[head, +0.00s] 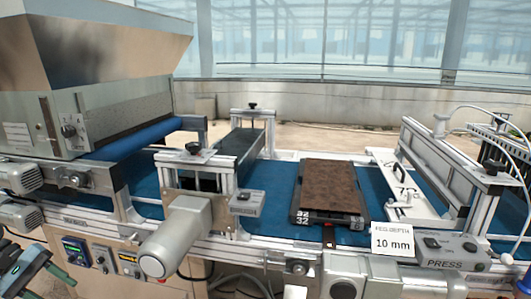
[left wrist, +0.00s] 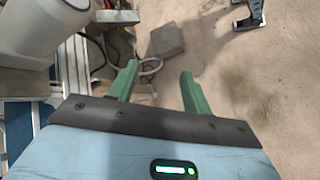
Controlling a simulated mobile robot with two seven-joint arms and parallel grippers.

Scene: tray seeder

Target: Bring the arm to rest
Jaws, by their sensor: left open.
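My left gripper (head: 50,266) is at the lower left edge of the head view, in front of the seeder line and apart from it. It also shows in the left wrist view (left wrist: 158,75), where its two green fingers stand apart with nothing between them. A soil-filled tray (head: 330,189) marked 32 sits on the blue conveyor belt (head: 270,178) in the head view. My right gripper is not in view.
A large metal hopper (head: 95,45) stands at the left, with a control panel (head: 100,257) below it. A grey motor (head: 175,237) juts out from the line's front. A "10 mm" sign (head: 393,242) and a press unit (head: 440,250) are at the right.

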